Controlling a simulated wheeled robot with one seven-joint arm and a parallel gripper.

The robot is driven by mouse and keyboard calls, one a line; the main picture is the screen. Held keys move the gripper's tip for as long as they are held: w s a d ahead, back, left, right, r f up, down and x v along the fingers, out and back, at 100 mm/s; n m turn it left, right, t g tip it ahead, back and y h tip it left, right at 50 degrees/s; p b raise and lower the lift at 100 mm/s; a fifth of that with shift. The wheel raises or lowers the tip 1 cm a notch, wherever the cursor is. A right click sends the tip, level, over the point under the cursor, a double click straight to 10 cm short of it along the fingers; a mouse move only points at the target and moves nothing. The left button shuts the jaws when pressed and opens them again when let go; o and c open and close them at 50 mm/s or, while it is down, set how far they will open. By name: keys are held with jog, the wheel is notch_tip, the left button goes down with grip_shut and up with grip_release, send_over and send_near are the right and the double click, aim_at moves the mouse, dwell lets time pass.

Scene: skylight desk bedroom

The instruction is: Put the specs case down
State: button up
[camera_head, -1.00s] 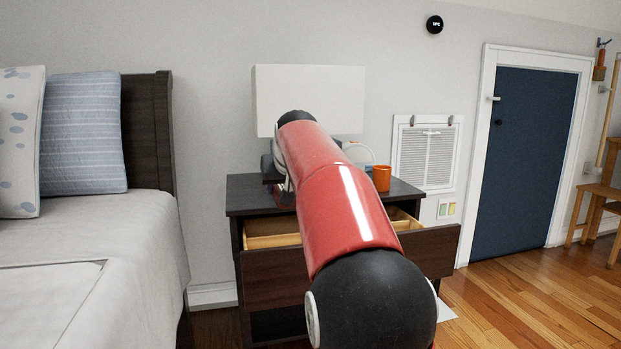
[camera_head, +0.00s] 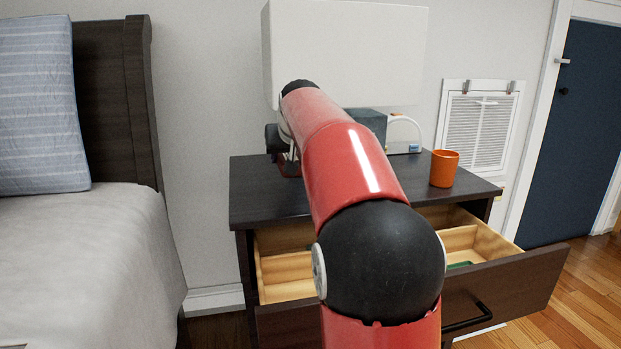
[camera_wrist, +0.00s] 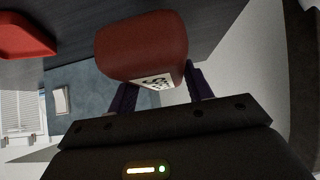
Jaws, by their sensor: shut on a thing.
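The specs case (camera_wrist: 142,48) is a dark red, rounded case with a white printed label, seen close up in the wrist view. My gripper (camera_wrist: 160,88) is shut on it, one finger on each side. In the head view, my arm reaches over the left part of the dark nightstand (camera_head: 258,200), and my gripper (camera_head: 284,148) is partly hidden behind my arm. A dark red bit of the case (camera_head: 290,168) shows low by the nightstand top. I cannot tell whether the case touches it.
An orange cup (camera_head: 444,168) stands at the nightstand's right end. A white lampshade (camera_head: 345,50) and a grey-blue box (camera_head: 368,120) are behind my arm. The drawer (camera_head: 525,285) below is pulled open. The bed (camera_head: 90,260) is at the left. The nightstand's front left top looks clear.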

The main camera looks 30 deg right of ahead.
jog(key=shift+s+f+b, duration=0.1)
jog(key=shift+f+b, duration=0.7)
jog(key=shift+f, duration=2.5)
jog(key=shift+f, duration=0.1)
jog(key=o, duration=1.1)
jog(key=shift+s+r, duration=0.1)
jog(key=shift+r, duration=0.2)
jog(key=p+v, duration=0.1)
jog(key=v, duration=1)
jog(key=shift+s+a+r, duration=0.15)
jog(key=shift+s, duration=0.1)
jog(key=shift+s, duration=0.1)
